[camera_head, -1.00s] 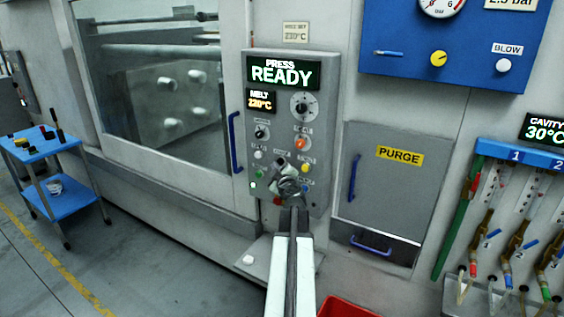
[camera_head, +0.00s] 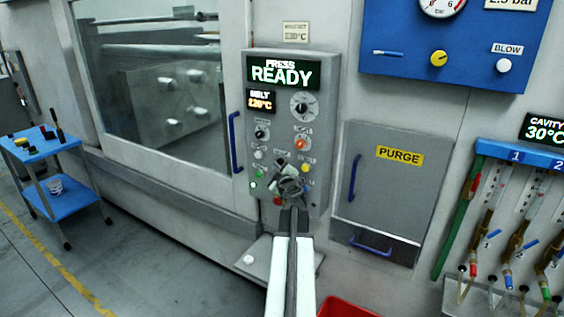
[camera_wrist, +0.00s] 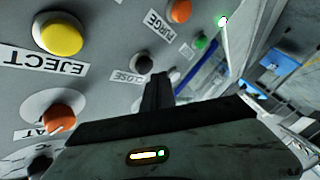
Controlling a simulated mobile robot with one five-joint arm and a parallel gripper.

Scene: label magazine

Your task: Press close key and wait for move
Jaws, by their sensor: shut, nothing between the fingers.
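The grey control panel (camera_head: 321,165) of the press stands at the centre of the head view. Its display (camera_head: 283,74) reads PRESS READY. My gripper (camera_head: 289,186) is in front of the panel's lower keys and hides some of them. In the wrist view, where the labels appear upside down, the dark CLOSE key (camera_wrist: 144,64) is beside its CLOSE label (camera_wrist: 127,77). My gripper (camera_wrist: 157,86) is shut and empty, with its fingertips just below that key in the picture. I cannot tell whether they touch the key or the panel.
The yellow EJECT key (camera_wrist: 61,34) and orange PURGE key (camera_wrist: 180,10) are near the fingers. The machine window (camera_head: 160,90) is left of the panel; the PURGE door (camera_head: 385,185) is right. A red bin (camera_head: 345,307) is below, and a blue cart (camera_head: 70,200) stands far left.

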